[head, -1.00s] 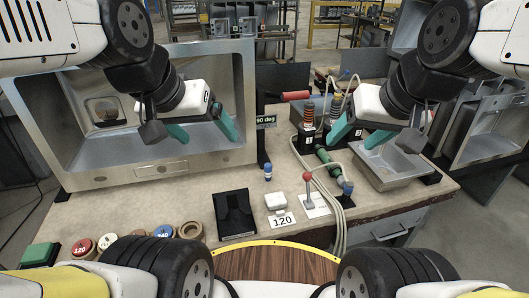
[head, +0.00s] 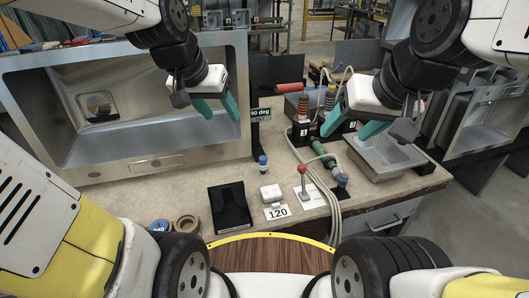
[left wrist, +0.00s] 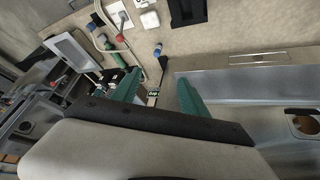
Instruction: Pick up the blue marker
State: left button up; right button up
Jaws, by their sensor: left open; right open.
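The blue marker (head: 263,164) is a small, short cylinder with a blue cap and a pale body. It stands upright on the bench, just right of the steel sink unit. In the left wrist view it (left wrist: 157,51) shows beyond the fingertips, roughly in line with the gap between them. My left gripper (head: 217,108) is open and empty, above and left of the marker, in front of the sink opening; its teal fingers (left wrist: 157,80) are spread. My right gripper (head: 345,134) is open and empty, to the right of the marker above the cables and tools.

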pick_arm(q)
jog(key=w+d+f+m, duration=0.2)
jog(key=w+d+f, duration=0.2)
jog(key=w+f, duration=0.8)
jog(key=m+g, duration=0.2)
send_over(263, 164)
jog(key=a, duration=0.2)
jog(key=f, duration=1.5)
jog(key=shift+s+d, duration=0.2)
jog(key=shift+s, duration=0.15)
jog(key=shift+t, duration=0.3)
jog(key=x, duration=0.8)
jog(key=shift+s+f, duration=0.15)
jog(key=shift+s, duration=0.1)
grip_shut()
